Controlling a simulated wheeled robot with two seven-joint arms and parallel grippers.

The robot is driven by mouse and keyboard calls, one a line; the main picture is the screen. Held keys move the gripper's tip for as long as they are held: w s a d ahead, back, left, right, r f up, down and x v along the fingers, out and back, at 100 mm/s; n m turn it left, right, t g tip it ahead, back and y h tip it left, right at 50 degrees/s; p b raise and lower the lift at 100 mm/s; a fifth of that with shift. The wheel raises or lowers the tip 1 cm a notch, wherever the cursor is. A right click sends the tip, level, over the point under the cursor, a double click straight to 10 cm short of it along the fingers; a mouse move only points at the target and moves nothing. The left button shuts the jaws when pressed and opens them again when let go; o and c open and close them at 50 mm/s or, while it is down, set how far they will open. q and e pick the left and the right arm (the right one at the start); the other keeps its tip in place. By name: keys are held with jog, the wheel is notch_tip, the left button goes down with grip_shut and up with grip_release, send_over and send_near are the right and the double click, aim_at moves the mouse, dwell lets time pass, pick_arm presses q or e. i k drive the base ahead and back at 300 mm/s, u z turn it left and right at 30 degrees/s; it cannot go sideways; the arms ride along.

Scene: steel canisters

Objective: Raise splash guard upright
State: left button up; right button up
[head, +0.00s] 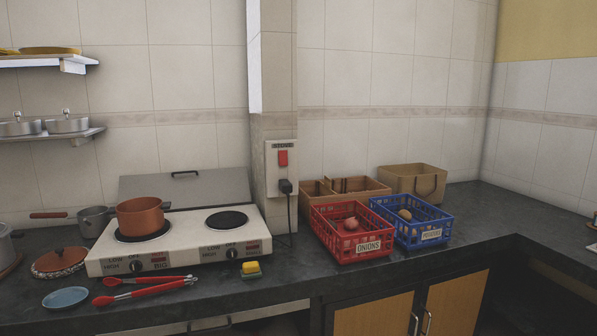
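The splash guard (218,188) is a flat grey metal panel with a dark handle (185,174) near its top edge. It shows behind the white two-burner hob (185,238), with its lower part hidden by the hob and the copper pot. Its face is visible above the hob; I cannot tell its exact tilt. The right burner (227,220) is bare. Neither of my grippers is in view.
Red tongs (146,291), a blue plate (65,298), a lid (60,262) and a yellow sponge (250,268) lie around the hob's front. A grey saucepan (94,222) stands left. A pillar with a plugged-in cord (289,210) and crates (345,245) are right.

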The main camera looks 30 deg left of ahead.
aim_at(193, 188)
jog(key=z, duration=1.1)
jog(key=k, duration=1.35)
jog(key=u, duration=1.9)
jog(key=i, duration=0.25)
jog(key=z, duration=0.2)
